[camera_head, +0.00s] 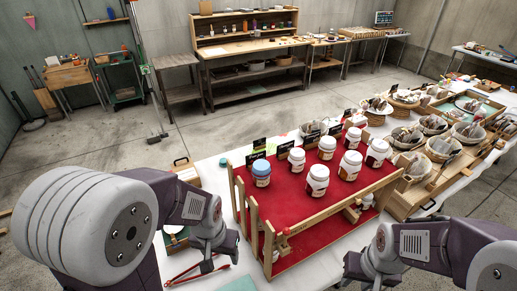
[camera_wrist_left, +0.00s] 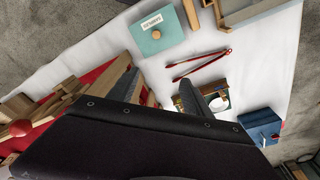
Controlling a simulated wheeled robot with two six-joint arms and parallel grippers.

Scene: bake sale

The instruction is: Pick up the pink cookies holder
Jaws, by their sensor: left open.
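No thing that I can clearly tell as a pink cookies holder shows in either view. In the head view, several white jars (camera_head: 317,181) with brown labels stand upright on a red-topped wooden stand (camera_head: 284,205); one jar (camera_head: 261,173) has a blue lid. My left gripper (camera_head: 226,250) is open, just left of the stand and over the white table, near red tongs. My right gripper (camera_head: 364,270) is in front of the stand's right side; its jaws are too unclear to read. In the left wrist view my dark gripper body hides much of the lower half.
The red tongs (camera_wrist_left: 200,65) lie open on the white table. A teal labelled box (camera_wrist_left: 157,30) and a blue box (camera_wrist_left: 262,128) are nearby. Baskets of baked goods (camera_head: 444,148) stand right of the stand. The table has clear white patches around the tongs.

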